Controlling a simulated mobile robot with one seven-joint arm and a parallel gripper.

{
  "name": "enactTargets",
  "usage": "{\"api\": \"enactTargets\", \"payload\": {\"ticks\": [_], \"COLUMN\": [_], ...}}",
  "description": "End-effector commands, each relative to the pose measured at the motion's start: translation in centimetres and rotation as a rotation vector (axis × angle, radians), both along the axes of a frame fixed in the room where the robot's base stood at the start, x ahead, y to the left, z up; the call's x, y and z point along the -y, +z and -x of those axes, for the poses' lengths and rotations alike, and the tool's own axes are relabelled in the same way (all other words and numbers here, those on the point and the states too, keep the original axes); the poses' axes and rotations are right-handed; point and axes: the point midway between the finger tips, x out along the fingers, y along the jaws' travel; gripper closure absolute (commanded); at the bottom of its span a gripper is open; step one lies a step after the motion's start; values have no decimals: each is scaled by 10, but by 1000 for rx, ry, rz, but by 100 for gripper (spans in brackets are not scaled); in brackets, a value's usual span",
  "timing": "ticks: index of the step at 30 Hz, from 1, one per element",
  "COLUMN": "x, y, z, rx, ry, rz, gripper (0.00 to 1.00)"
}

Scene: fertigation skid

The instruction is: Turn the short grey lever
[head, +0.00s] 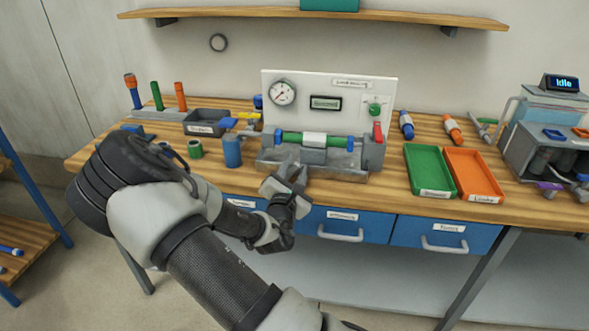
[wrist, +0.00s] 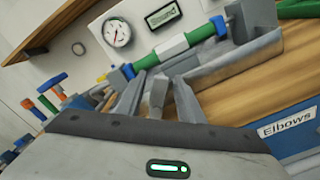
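My gripper (head: 291,170) is in front of the grey test fixture (head: 345,160), at the bench's front edge. In the wrist view its two fingers (wrist: 160,82) stand apart, so it is open. A dark grey piece (wrist: 157,98) shows between the fingers; I cannot tell whether it is the short grey lever or part of the fixture. The fixture carries a green pipe (head: 292,138) with a white middle section (head: 314,139) and blue ends. A red lever (head: 377,131) stands at its right end. No short grey lever is clearly made out; my gripper hides part of the fixture's front.
A white panel with a gauge (head: 282,93) stands behind the fixture. Green (head: 426,165) and orange (head: 474,172) trays lie to the right. Blue drawers (head: 345,224) are below the bench top.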

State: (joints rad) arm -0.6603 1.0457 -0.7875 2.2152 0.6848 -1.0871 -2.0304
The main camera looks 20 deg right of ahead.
Motion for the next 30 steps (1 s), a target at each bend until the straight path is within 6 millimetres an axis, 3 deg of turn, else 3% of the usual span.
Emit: {"api": "enactTargets", "payload": {"ticks": [4, 11, 22, 30], "x": [0, 0, 1, 5], "y": [0, 0, -2, -7], "z": [0, 0, 1, 4], "rx": [0, 0, 28, 127], "ry": [0, 0, 0, 0], "rz": [0, 0, -41, -188], "gripper": [66, 100, 100, 100]}}
